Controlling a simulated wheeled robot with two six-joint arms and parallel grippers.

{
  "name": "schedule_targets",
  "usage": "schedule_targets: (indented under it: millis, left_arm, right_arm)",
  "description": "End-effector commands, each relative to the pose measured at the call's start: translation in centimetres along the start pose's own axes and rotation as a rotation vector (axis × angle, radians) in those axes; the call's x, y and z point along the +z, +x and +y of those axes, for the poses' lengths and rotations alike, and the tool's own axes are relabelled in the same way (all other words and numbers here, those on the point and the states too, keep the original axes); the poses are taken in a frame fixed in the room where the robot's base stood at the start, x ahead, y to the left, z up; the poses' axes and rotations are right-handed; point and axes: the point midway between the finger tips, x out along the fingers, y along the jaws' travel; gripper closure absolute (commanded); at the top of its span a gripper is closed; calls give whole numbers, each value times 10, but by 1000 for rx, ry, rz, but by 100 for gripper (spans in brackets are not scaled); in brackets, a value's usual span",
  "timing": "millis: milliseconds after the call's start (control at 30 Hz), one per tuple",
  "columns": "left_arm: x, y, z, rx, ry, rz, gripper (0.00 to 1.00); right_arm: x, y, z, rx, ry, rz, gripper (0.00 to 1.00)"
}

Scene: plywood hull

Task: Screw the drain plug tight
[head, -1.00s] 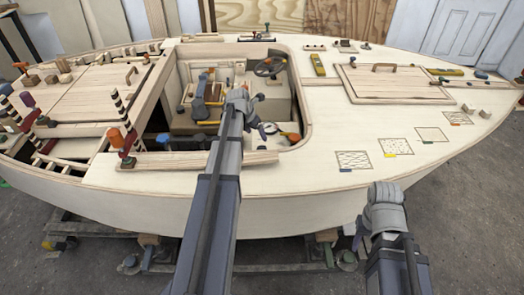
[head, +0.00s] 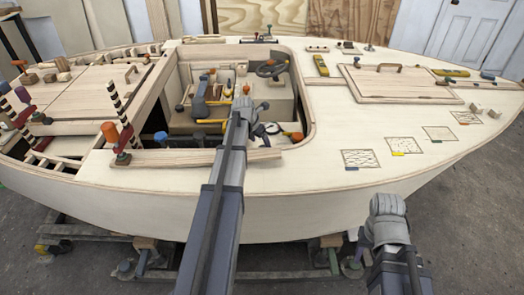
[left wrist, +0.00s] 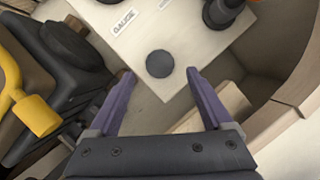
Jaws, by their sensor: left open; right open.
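A dark round knob (left wrist: 160,63) sits on a pale panel in the left wrist view, between the fingertips of my left gripper (left wrist: 158,74). It may be the drain plug, but no label on it can be read. My left gripper is open, one purple finger on each side of the knob, with no clear contact seen. In the head view my left gripper (head: 256,108) reaches into the open cockpit well, and the knob cannot be made out there. My right gripper (head: 385,207) is open and empty, in front of the hull's near side.
In the left wrist view a panel label (left wrist: 122,22) reads GAUGE, and a black fitting (left wrist: 222,10) stands at upper right. A yellow-handled dark tool (left wrist: 32,112) lies at left. The well's wooden coaming (head: 205,157) borders the near side.

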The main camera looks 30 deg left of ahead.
Motion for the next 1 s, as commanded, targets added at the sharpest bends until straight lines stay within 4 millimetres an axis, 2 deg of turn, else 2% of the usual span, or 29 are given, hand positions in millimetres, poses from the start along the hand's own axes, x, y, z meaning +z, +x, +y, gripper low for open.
schedule_targets:
  millis: [33, 200, 333, 600, 1000]
  left_arm:
    - [-2, 14, 0, 0, 0, 0, 16]
    - [-1, 34, 1, 0, 0, 0, 16]
    - [-1, 40, 0, 0, 0, 0, 16]
    - [0, 39, 0, 0, 0, 0, 16]
    - [0, 39, 0, 0, 0, 0, 61]
  right_arm:
    - [-1, 14, -1, 0, 0, 0, 50]
    - [-2, 32, -3, 0, 0, 0, 50]
    - [-2, 36, -4, 0, 0, 0, 50]
    - [-2, 35, -3, 0, 0, 0, 50]
    - [-2, 36, -3, 0, 0, 0, 50]
